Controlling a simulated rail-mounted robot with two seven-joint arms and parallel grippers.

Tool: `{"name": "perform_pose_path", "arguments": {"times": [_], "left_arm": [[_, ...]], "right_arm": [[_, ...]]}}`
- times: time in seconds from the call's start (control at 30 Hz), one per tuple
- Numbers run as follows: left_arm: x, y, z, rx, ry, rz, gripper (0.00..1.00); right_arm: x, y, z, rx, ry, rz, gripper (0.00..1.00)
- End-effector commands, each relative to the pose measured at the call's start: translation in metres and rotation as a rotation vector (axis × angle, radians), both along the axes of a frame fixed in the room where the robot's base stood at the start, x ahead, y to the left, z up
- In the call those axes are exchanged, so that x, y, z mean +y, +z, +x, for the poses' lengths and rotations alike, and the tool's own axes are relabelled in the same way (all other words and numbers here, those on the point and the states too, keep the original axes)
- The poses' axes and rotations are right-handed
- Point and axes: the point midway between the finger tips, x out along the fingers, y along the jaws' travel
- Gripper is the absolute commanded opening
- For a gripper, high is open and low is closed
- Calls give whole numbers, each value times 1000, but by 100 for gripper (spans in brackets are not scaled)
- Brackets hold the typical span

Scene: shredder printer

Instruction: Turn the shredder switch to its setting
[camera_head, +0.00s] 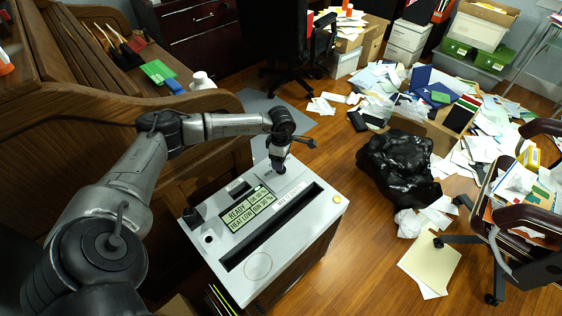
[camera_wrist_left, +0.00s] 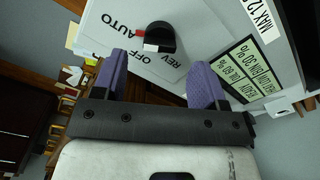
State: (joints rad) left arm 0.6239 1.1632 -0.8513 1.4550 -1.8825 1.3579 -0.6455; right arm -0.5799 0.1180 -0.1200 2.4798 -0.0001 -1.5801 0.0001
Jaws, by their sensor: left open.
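The shredder (camera_head: 325,215) stands in front of me with its white top, long dark slot and display panel. In the left wrist view, the switch (camera_wrist_left: 161,37) is a black rounded knob on the shredder top, with AUTO, OFF and REV printed around it. A red mark sits on its side by AUTO, and a white patch faces OFF; I cannot tell which is the pointer. My left gripper (camera_wrist_left: 159,62) is open, its purple fingers on either side of the space just short of the knob, apart from it. In the head view the gripper (camera_head: 278,163) hides the switch.
A black bag (camera_head: 398,168) and scattered papers lie on the floor to the right. A black office chair (camera_head: 278,35) stands behind the shredder. A wooden desk (camera_head: 190,110) is close behind my left arm. The rest of the shredder top is mostly clear.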

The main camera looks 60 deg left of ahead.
Motion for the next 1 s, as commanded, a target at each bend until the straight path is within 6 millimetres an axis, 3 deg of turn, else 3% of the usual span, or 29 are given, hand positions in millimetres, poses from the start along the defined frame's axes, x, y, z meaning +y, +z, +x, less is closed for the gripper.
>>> {"name": "perform_pose_path", "arguments": {"times": [0.03,0.1,0.4,0.63,1.0], "left_arm": [[1,16,0,-3,0,1,66],[0,30,1,-3,-1,0,66],[0,80,0,-1,-1,0,66],[0,97,0,-1,0,-1,66],[0,101,0,0,-1,0,66]], "right_arm": [[-1,8,0,0,2,-2,43],[-1,12,0,0,3,-4,43],[-2,27,0,0,5,-7,43],[-1,31,0,0,4,-5,43],[1,32,0,-1,-2,3,43]]}}
